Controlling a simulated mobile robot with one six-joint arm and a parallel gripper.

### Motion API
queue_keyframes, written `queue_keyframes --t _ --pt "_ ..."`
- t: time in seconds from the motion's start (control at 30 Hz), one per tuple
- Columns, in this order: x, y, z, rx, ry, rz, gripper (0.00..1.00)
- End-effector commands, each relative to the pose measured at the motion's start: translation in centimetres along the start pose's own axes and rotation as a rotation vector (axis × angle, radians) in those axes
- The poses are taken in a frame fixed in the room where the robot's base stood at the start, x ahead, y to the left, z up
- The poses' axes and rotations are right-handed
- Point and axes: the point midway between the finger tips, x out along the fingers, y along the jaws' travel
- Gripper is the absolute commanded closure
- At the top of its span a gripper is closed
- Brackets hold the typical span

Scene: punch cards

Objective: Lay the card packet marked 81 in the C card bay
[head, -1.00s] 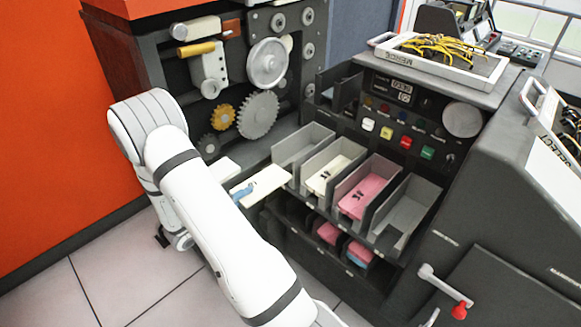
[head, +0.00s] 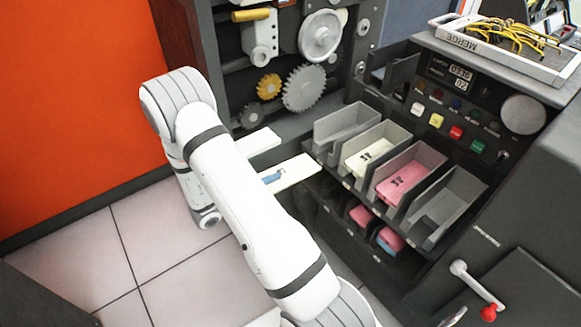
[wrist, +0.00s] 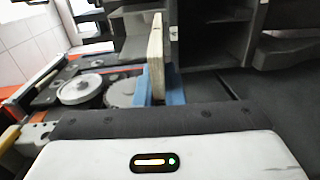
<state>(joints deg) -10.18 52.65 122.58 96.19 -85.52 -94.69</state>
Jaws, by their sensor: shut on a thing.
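My gripper (head: 272,178) is shut on a cream card packet (head: 298,172), its blue fingers at the packet's left part. The packet sticks out to the right, just left of the row of card bays and apart from them. In the wrist view the packet (wrist: 156,50) stands edge-on between the blue fingers (wrist: 160,92). Its number cannot be read. The bays run from an empty left one (head: 343,122), through one with a cream packet (head: 371,155) and one with a pink packet (head: 404,177), to an empty right one (head: 450,203). Their letters are too small to read.
A lower shelf holds pink and blue packets (head: 390,240). Gears (head: 304,88) stand behind my gripper. A button panel (head: 455,120) rises behind the bays, with a tray of yellow cables (head: 515,42) on top. A red-knobbed crank (head: 488,312) is at lower right.

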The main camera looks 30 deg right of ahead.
Motion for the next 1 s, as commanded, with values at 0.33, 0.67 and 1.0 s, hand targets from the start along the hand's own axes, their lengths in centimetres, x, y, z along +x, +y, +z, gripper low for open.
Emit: queue_keyframes --t 0.33,0.67,1.0 --pt "1.9 -10.8 3.1 -0.005 -0.003 0.05 1.0" --pt "2.9 -16.1 5.2 -0.002 0.0 0.083 1.0" --pt "3.0 -16.5 5.5 -0.001 0.002 0.088 1.0"
